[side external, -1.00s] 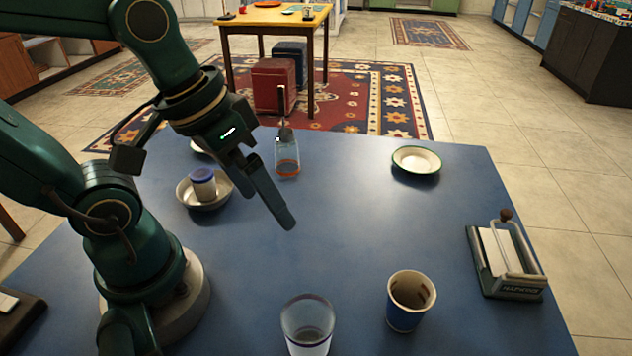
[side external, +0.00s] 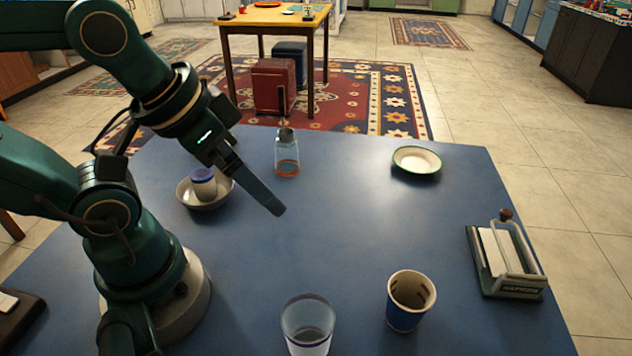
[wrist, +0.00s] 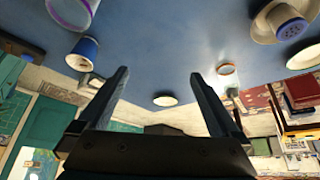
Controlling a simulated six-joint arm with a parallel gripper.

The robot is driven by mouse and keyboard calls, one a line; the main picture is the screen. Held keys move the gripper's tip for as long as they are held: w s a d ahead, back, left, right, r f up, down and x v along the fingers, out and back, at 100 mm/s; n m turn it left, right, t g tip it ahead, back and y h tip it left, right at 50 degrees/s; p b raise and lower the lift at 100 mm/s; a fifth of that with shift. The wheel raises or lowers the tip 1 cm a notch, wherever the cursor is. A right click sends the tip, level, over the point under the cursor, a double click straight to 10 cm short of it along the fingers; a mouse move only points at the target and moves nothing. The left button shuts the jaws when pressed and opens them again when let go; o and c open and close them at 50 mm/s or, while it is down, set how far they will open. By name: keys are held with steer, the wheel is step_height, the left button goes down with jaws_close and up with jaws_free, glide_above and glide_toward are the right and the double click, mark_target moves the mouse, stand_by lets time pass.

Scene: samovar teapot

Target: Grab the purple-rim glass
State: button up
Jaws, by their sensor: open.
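The purple-rim glass (side external: 307,328) is clear and stands upright at the front edge of the blue table, cut off by the bottom of the side view. In the wrist view its purple rim (wrist: 72,14) shows at the top left, cut off by the frame. My gripper (side external: 277,208) is above the middle of the table, well behind the glass and to its left, pointing down and to the right. In the wrist view the two fingers of my gripper (wrist: 160,74) are wide apart with nothing between them.
A blue paper cup (side external: 407,302) stands just right of the glass. A napkin holder (side external: 505,262) is at the right and a green-rimmed plate (side external: 417,160) at the back.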

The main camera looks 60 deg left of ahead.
stand_by(0.7)
step_height(320, 180, up, 5)
steer(key=n+g+h, duration=0.8)
steer(key=g+h, duration=0.1)
steer(key=g, duration=0.7)
glide_above(303, 347)
steer(key=w+a, duration=0.3)
steer(key=shift+n, duration=0.3)
steer(key=f, duration=1.5)
steer(key=shift+w+a+f, duration=0.15)
steer(key=shift+w, duration=0.1)
steer(key=shift+s+f, duration=0.15)
steer(key=shift+f, duration=0.05)
steer(key=shift+t, duration=0.3)
steer(key=shift+x, duration=2.4)
steer(key=c, duration=1.4)
steer(key=shift+o, duration=0.2)
steer(key=shift+r, duration=0.1)
